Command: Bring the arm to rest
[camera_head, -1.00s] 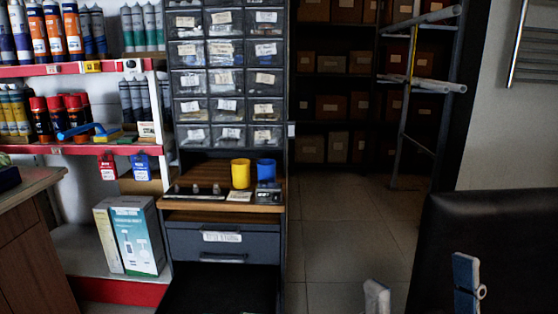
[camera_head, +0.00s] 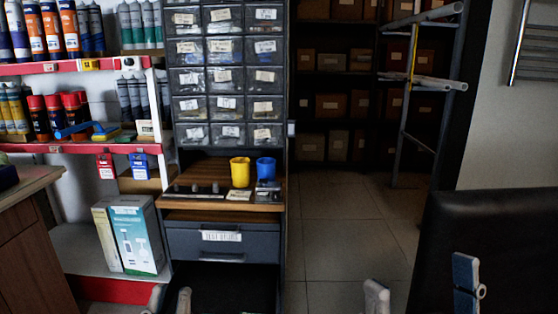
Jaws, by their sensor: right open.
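My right gripper (camera_head: 421,290) is at the bottom right, with its two light grey and blue-grey fingertips wide apart and nothing between them. My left gripper (camera_head: 170,299) shows only as two small pale fingertips at the bottom edge, in front of the cabinet's lower part. These tips stand apart with nothing visible between them. The rest of both arms is out of view.
A drawer cabinet (camera_head: 219,240) with a wooden shelf holds a yellow cup (camera_head: 240,172) and a blue cup (camera_head: 265,168). A black padded seat back (camera_head: 490,235) stands at the right. Tiled floor (camera_head: 345,220) lies open between them.

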